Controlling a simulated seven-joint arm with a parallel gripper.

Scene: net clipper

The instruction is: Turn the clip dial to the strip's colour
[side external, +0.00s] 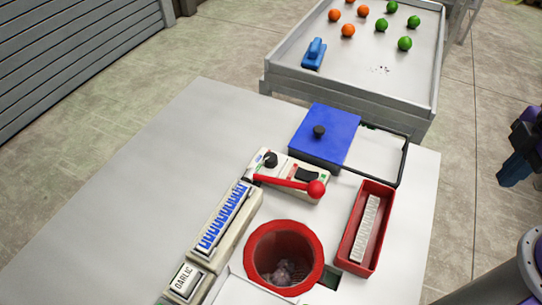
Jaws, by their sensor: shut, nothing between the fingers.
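The clipper (316,171) is a pale box near the middle of the table. A black dial knob (270,160) stands on its left end, with small coloured marks beside it; its pointing direction is too small to read. A red lever (285,183) with a red ball end lies across the clipper's front. A strip of blue clips (222,218) sits in a long pale holder left of the clipper. My gripper (503,183), black and blue, is at the right edge, partly cut off. It is shut and empty, off the table and well away from the dial.
A blue lid (325,134) with a black knob is behind the clipper, beside a dark open frame (405,160). A red tray (349,238) holds a white strip. A red round tub (256,236) stands in front. A label block reads GARLIC. The table's left is clear.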

